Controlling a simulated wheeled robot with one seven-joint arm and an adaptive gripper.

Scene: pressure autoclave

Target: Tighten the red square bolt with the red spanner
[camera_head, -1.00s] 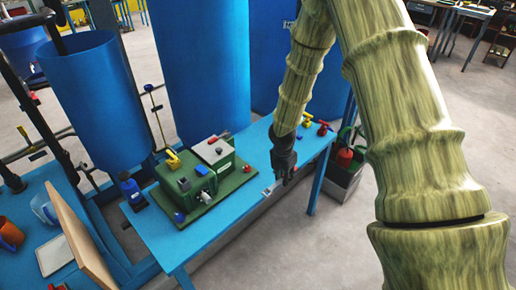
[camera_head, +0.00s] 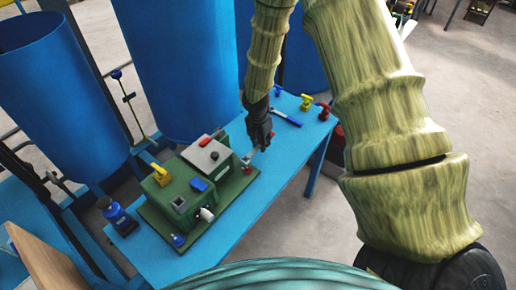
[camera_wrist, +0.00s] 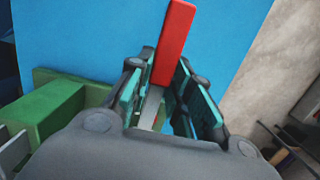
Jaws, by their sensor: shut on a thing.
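My gripper (camera_head: 264,143) is shut on the red spanner, whose red handle (camera_wrist: 174,42) stands out beyond the jaws in the wrist view. A grey metal part of it (camera_wrist: 152,103) shows between the fingers. In the head view my gripper is just right of the green machine (camera_head: 162,195), above the blue table (camera_head: 242,226). A small red piece (camera_head: 247,170) shows at the machine's right side, below my gripper. I cannot tell whether it is the square bolt or part of the spanner. I cannot see contact between spanner and bolt.
A blue-handled tool (camera_head: 286,118) lies on the table behind my gripper. Yellow (camera_head: 306,102) and red (camera_head: 324,112) valve-like pieces stand at the table's far right end. A blue bottle (camera_head: 119,217) stands left of the machine. Large blue tanks (camera_head: 178,70) rise behind.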

